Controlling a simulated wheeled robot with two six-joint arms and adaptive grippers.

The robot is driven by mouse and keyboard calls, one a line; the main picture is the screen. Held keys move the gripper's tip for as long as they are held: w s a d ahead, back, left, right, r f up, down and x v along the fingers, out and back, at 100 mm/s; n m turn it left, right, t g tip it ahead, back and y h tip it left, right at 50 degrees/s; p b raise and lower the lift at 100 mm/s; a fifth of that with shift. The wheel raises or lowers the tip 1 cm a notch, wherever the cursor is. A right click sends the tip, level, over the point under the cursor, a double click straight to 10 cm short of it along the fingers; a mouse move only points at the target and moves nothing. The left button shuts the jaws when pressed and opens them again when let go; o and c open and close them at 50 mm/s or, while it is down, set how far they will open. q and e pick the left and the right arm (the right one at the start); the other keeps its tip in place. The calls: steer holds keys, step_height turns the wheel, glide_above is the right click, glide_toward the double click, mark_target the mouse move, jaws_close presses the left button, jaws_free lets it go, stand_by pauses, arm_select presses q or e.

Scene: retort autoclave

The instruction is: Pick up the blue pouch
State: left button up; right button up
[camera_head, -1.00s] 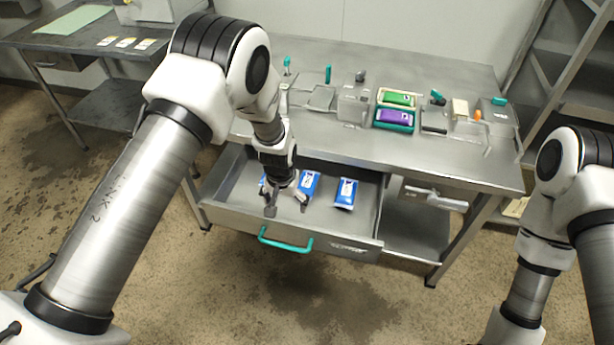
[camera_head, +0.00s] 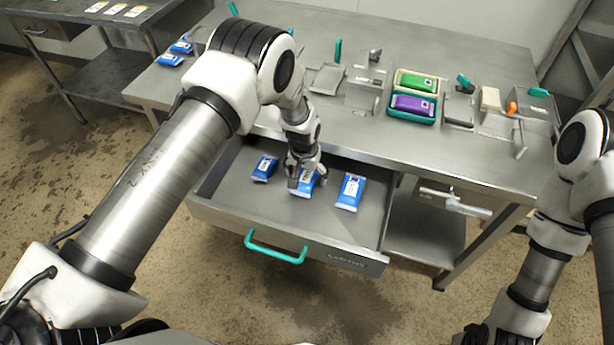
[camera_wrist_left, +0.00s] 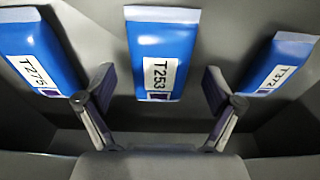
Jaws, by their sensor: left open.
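Three blue pouches lie in the open drawer (camera_head: 228,205): a left one (camera_head: 264,168), a middle one (camera_head: 306,189) and a right one (camera_head: 350,191). My left gripper (camera_head: 307,181) is over the middle pouch and partly hides it. In the left wrist view the gripper (camera_wrist_left: 158,103) is open and empty, with one finger to each side of the pouch labelled T253 (camera_wrist_left: 160,45). Pouches labelled T275 (camera_wrist_left: 40,50) and T372 (camera_wrist_left: 280,62) lie outside the fingers. My right arm shows at the right, but its gripper does not.
The drawer has a teal handle (camera_head: 275,247). On the metal table (camera_head: 440,150) above stand a green pouch (camera_head: 416,82) and a purple pouch (camera_head: 412,104) in trays, and several fixtures. Two more blue pouches (camera_head: 175,54) lie at the table's left end.

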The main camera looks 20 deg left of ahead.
arm_select(q)
steer(key=shift+w+f, duration=0.15)
steer(key=shift+f, duration=0.4)
steer(key=shift+r, duration=0.1)
steer(key=c, duration=1.3)
